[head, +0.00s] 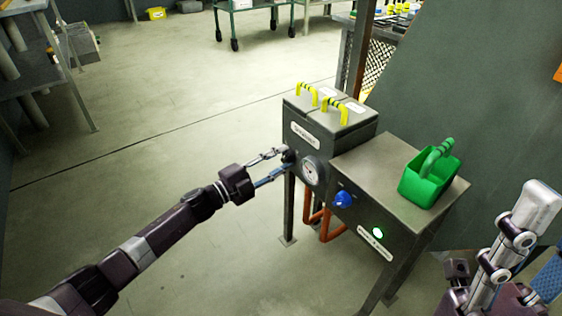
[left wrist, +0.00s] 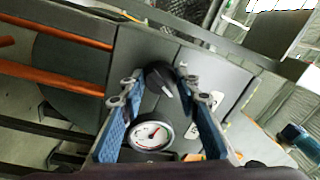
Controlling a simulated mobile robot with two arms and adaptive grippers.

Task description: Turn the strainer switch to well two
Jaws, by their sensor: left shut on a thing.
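The strainer box (head: 322,135) is grey with two lids, each with a yellow handle, and a white label on its front. A black round switch knob (head: 289,156) sits on its front, and it also shows in the left wrist view (left wrist: 158,76) with a pale pointer line. My left gripper (head: 282,162) is shut on this knob, one finger on each side of it; its fingertips also show in the left wrist view (left wrist: 160,88). My right gripper (head: 528,248) is at the lower right, partly cut off, away from the box.
A round white gauge (head: 312,171) sits beside the knob. To the right a grey cabinet (head: 375,165) has a blue knob (head: 343,200), a lit green button (head: 377,232) and a green caddy (head: 428,175) on top. Orange pipes (head: 325,224) run below.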

